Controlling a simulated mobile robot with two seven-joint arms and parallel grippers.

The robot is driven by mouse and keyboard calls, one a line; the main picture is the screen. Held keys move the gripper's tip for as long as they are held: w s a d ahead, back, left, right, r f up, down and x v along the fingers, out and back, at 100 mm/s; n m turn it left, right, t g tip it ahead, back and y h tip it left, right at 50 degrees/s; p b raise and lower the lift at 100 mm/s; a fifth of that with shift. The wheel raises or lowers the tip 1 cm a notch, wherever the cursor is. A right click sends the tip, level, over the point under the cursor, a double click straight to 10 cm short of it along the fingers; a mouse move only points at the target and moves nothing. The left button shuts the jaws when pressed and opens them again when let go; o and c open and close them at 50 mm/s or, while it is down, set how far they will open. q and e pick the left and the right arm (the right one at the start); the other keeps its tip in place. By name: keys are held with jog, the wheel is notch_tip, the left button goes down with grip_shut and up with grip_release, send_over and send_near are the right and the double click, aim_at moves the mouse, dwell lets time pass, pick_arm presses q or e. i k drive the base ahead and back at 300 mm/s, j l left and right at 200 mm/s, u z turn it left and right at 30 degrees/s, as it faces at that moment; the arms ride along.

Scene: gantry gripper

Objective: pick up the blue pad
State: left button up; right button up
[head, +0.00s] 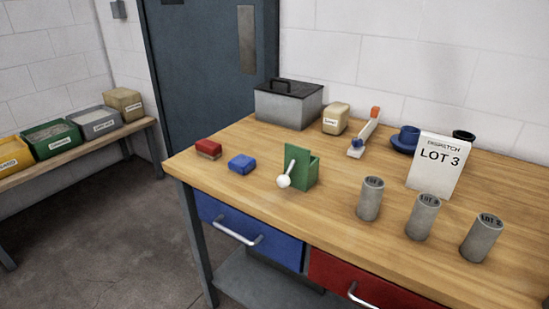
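The blue pad (242,164) is a small block lying flat on the wooden workbench (330,220), near its left front part. It sits between a red pad (208,149) on its left and a green holder (301,170) on its right, apart from both. Nothing covers it. Neither of my grippers shows in the head view.
A white-knobbed lever (284,181) sticks out of the green holder. Grey cylinders (370,199) and a "LOT 3" sign (436,165) stand to the right. A grey toolbox (288,105) is behind. Bare bench lies in front of the pad. Bins line a side bench (80,149).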

aim_at(242, 164)
jog(key=i+j+z, duration=0.15)
jog(key=j+z, duration=0.3)
jog(key=i+j+z, duration=0.1)
jog(key=j+z, duration=0.15)
jog(key=z, duration=0.25)
jog(key=j+z, duration=0.3)
jog(key=j, duration=0.15)
jog(key=j+z, duration=0.3)
jog(key=j, duration=0.15)
